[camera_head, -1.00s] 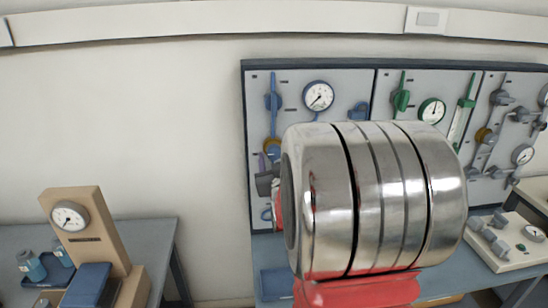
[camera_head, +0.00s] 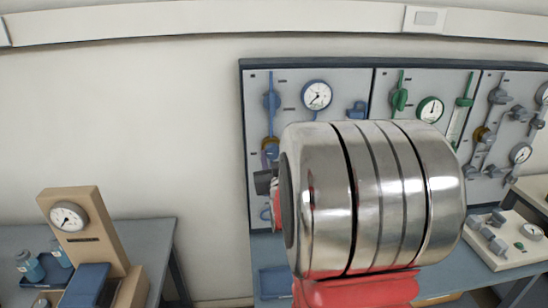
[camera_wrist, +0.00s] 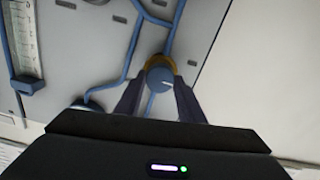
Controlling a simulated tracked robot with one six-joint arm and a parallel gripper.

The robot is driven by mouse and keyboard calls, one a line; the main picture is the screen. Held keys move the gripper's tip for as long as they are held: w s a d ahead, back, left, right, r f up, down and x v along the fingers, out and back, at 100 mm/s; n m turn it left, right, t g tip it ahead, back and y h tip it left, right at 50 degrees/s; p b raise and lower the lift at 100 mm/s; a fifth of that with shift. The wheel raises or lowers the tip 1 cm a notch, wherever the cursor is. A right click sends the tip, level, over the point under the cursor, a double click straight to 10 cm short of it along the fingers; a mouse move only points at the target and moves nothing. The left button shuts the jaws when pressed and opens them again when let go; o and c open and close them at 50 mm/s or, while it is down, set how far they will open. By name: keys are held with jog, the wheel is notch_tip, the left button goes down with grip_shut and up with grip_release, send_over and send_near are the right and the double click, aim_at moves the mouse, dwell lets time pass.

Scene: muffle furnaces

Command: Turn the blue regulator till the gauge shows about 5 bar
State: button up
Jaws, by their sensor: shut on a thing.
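The blue regulator (camera_wrist: 159,80) is a round blue knob with a pale mark, in front of a brass-coloured ring on the grey panel. In the wrist view my gripper (camera_wrist: 160,91) has its two dark fingers on either side of the knob and is shut on it. The white round gauge (camera_head: 317,95) is at the top of the left panel. Its thin needle seems to point to the lower left, but the numbers are too small to read.
Blue pipes (camera_wrist: 131,45) run over the panel near the knob. A blue valve (camera_head: 358,109) sits right of the gauge, and a green valve (camera_head: 399,98) is on the middle panel. A tan gauge stand (camera_head: 75,225) is on the left bench. Bare wall lies between.

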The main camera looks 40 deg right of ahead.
jog(key=m, duration=0.6)
jog(key=shift+d+m, duration=0.1)
jog(key=shift+m, duration=0.3)
jog(key=m, duration=0.6)
jog(key=shift+s+f, duration=0.1)
jog(key=m, duration=0.6)
jog(key=shift+d+f+m, duration=0.1)
jog(key=shift+m, duration=0.3)
jog(key=m, duration=0.3)
jog(key=shift+s+m, duration=0.1)
jog(key=shift+m, duration=0.2)
jog(key=shift+f+m, duration=0.15)
jog(key=shift+m, duration=1.45)
jog(key=shift+f, duration=0.1)
